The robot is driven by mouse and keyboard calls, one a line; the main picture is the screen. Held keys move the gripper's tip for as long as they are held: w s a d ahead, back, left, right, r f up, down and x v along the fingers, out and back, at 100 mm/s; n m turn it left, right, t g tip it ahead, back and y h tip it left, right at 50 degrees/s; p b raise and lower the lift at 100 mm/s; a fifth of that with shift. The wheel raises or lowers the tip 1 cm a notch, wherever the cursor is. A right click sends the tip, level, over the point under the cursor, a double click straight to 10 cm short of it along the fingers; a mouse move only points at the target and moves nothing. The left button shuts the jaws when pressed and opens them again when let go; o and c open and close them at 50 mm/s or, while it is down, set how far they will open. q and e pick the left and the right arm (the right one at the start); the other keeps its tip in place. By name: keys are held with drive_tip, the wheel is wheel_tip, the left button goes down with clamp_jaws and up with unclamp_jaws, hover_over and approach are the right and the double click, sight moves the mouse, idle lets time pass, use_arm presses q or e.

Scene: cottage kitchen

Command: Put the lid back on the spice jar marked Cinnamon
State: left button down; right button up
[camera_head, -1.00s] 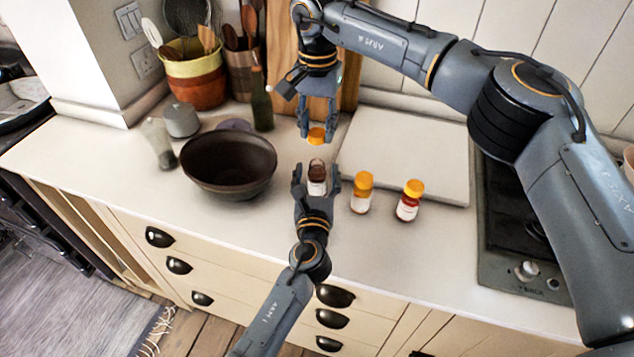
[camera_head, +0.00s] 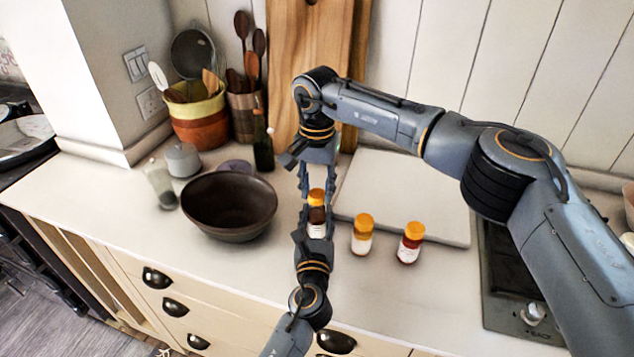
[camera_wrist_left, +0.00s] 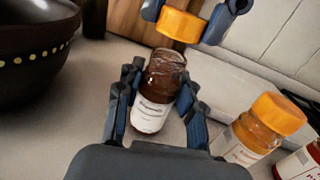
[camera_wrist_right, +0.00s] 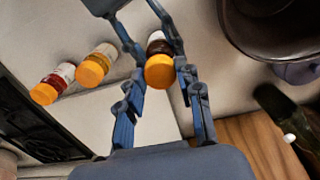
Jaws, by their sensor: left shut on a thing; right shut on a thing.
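An open brown spice jar (camera_head: 317,229) with a white label stands upright on the counter, its open mouth visible in the left wrist view (camera_wrist_left: 152,92). I cannot read its label. My left gripper (camera_head: 316,218) is shut around the jar's sides. My right gripper (camera_head: 316,191) is shut on an orange lid (camera_head: 316,197), which also shows in the left wrist view (camera_wrist_left: 179,25). The lid is just above the jar and looks slightly apart from its mouth. In the right wrist view the lid (camera_wrist_right: 160,72) hides much of the jar (camera_wrist_right: 158,44).
Two orange-capped jars, one amber (camera_head: 361,243) and one red (camera_head: 409,250), stand to the right. A dark bowl (camera_head: 228,207) is close on the left. A pale board (camera_head: 410,185) lies behind, with the stove (camera_head: 520,290) at far right.

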idle(0.4)
drive_tip(key=shift+f, duration=0.9)
drive_tip(key=shift+f, duration=0.55)
